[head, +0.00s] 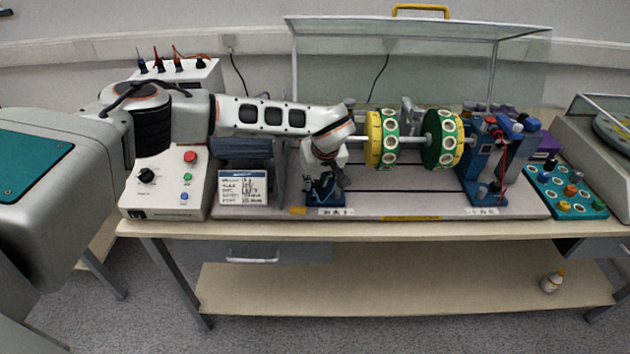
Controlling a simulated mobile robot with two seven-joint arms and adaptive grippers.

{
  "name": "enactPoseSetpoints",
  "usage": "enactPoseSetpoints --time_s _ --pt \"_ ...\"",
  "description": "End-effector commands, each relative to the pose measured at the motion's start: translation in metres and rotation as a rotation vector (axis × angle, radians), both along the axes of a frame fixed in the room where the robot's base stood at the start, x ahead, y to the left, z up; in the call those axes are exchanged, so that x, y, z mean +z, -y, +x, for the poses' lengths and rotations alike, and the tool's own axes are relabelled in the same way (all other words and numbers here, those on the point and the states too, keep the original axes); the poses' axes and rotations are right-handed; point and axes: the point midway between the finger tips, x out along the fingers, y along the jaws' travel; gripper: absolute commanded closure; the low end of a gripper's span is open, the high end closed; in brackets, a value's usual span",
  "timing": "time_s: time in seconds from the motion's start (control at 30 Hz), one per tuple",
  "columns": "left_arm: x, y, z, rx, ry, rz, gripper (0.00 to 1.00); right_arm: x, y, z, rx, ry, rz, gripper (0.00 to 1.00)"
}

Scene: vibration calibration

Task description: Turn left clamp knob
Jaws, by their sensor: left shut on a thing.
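My left arm comes in from the left and reaches over the bench. My left gripper (324,182) points down at the left blue bearing stand (325,202) of the rotor rig. It is shut on the left clamp knob there, and the gripper and wrist hide the knob. The right blue stand (482,180) carries the other end of the shaft. Two green and yellow discs, the left disc (381,139) and the right disc (442,139), sit on the shaft between the stands. My right gripper is not in view.
A clear raised cover (440,55) with a yellow handle (420,8) stands behind the rig. A white control box (165,185) with buttons and a small label plate (243,187) are at left. A teal tray (566,190) of weights is at right. The bench's front edge is clear.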

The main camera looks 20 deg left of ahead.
Motion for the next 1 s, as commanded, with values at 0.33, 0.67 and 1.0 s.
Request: enactPoseSetpoints --time_s 0.33,0.67,1.0 --pt "-0.0001 0.0025 0.0024 0.253 0.002 0.001 1.0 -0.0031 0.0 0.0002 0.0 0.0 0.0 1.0" --pt "-0.0006 0.0034 0.0028 0.364 0.0 0.0 1.0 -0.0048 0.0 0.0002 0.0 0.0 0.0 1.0" --pt "-0.0006 0.0033 0.0028 0.382 -0.002 -0.001 1.0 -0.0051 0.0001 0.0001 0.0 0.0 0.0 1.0"
